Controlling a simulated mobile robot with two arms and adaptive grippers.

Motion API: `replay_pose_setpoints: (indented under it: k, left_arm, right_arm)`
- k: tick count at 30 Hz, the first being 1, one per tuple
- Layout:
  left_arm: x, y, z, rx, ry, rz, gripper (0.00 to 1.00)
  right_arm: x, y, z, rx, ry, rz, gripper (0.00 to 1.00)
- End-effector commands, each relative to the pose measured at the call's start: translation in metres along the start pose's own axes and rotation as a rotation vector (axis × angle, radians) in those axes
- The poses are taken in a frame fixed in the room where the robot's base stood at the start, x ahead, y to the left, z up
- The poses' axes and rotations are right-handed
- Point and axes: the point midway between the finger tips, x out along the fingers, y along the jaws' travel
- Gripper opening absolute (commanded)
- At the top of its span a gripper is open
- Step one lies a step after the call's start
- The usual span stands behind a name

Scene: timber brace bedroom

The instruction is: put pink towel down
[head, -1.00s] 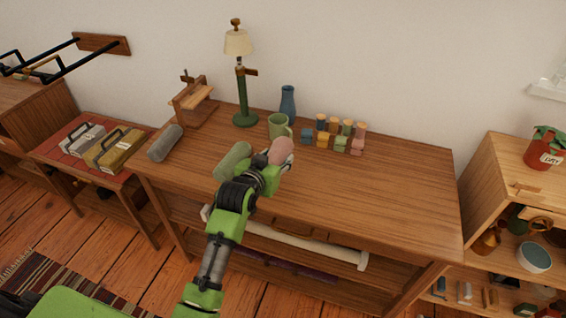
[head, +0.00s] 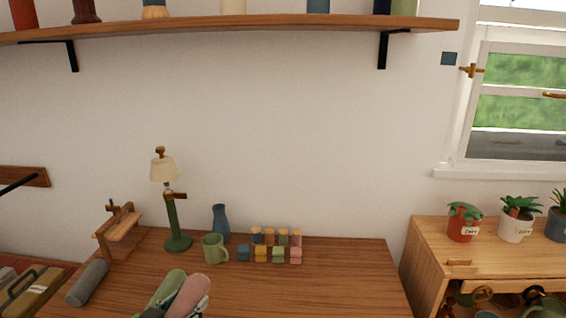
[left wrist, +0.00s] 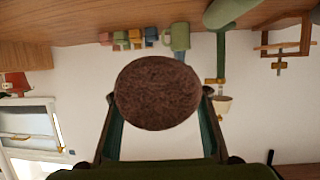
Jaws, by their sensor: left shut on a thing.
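The pink towel (head: 188,296) is a rolled towel at the bottom of the head view, over the wooden table (head: 335,285). My left gripper (head: 197,304) is shut on it and mostly cut off by the frame's lower edge. In the left wrist view the towel's round end (left wrist: 157,92), dark in shadow, sits between the two fingers (left wrist: 158,125). A green rolled towel (head: 165,287) lies just left of the pink one. A grey rolled towel (head: 87,283) lies farther left on the table. Whether the pink towel touches the table is not clear. My right gripper is not in view.
A green mug (head: 214,249), a blue vase (head: 221,223), a lamp (head: 173,205) and several small coloured blocks (head: 262,254) stand behind the towels. A wooden stand (head: 119,232) is at left. The table's right part is clear. A shelf (head: 240,27) hangs above.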

Motion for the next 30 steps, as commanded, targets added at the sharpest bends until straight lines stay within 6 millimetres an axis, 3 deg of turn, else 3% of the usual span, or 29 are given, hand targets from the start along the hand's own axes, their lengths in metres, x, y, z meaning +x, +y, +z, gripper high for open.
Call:
replay_pose_setpoints:
  k: [13,24,30]
  left_arm:
    - [-0.053,0.017,0.013,0.155,-0.004,0.347,0.15]
    - [-0.12,0.052,0.0,0.285,-0.005,0.667,0.15]
    - [-0.142,0.064,-0.007,0.317,-0.001,0.756,0.15]
  right_arm:
    - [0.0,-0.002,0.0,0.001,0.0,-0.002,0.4]
    - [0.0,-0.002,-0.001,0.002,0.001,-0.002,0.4]
    - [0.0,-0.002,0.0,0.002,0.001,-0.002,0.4]
